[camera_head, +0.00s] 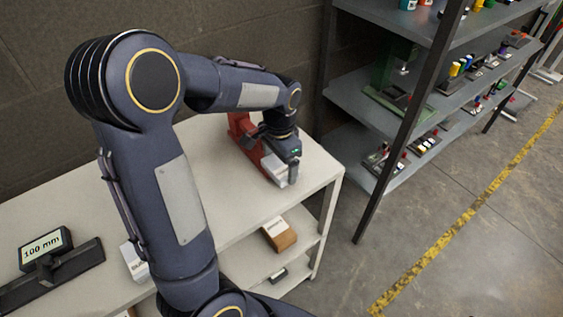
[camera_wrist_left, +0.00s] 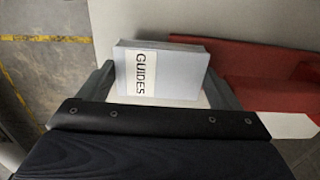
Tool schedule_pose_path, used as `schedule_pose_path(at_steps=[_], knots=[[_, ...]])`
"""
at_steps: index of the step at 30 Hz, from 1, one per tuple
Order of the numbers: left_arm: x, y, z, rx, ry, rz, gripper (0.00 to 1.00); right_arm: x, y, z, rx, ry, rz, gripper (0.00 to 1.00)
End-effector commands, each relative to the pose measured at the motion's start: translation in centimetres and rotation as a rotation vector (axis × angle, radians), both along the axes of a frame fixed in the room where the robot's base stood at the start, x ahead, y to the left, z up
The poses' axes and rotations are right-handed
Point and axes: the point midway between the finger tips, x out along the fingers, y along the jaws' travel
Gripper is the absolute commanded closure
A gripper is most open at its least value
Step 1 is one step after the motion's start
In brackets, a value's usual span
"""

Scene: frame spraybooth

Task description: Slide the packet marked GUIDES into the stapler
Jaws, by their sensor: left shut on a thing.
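The white packet marked GUIDES (camera_wrist_left: 180,75) is held between the fingers of my left gripper (camera_wrist_left: 163,82) in the left wrist view. In the head view the packet (camera_head: 276,171) shows as a small white block at the gripper, above or on the bench top near its right end; I cannot tell which. The red stapler (camera_head: 247,137) stands on the bench beside the gripper, partly covered by my arm. In the left wrist view the red stapler (camera_wrist_left: 270,72) is right of the packet. My right gripper is not in view.
The pale bench (camera_head: 215,155) has shelves below, with a brown box (camera_head: 281,236) on one. A 100 mm sign block (camera_head: 45,248) sits on a dark base at left. A white box (camera_head: 133,262) is partly behind my arm. A metal rack (camera_head: 375,97) stands at right.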

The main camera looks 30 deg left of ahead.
Motion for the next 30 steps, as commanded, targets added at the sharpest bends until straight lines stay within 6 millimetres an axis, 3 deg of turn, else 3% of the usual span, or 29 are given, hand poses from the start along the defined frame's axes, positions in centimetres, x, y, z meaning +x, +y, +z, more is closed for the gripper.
schedule_pose_path(at_steps=[3, 4, 7, 13, 18, 27, 30], knots=[[0.3, 1.0, 0.1, 0.014, -0.012, 0.011, 0.38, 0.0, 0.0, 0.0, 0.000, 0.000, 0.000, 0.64], [0.3, 1.0, 0.1, 0.014, -0.013, 0.011, 0.12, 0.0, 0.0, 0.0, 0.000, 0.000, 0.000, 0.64], [0.4, 1.0, 0.1, 0.014, -0.015, 0.012, 0.00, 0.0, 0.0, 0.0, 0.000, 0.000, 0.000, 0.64], [0.3, 0.8, 0.8, 0.014, -0.017, 0.012, 0.00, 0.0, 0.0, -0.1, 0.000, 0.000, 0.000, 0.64], [0.0, 0.0, 3.7, 0.008, -0.021, 0.009, 0.00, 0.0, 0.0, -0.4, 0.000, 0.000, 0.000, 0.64], [-4.3, -3.1, 9.3, 0.003, -0.014, 0.001, 0.00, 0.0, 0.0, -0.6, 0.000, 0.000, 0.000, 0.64], [-6.2, -4.4, 10.2, 0.003, -0.012, -0.001, 0.00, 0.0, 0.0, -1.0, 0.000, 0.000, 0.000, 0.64]])
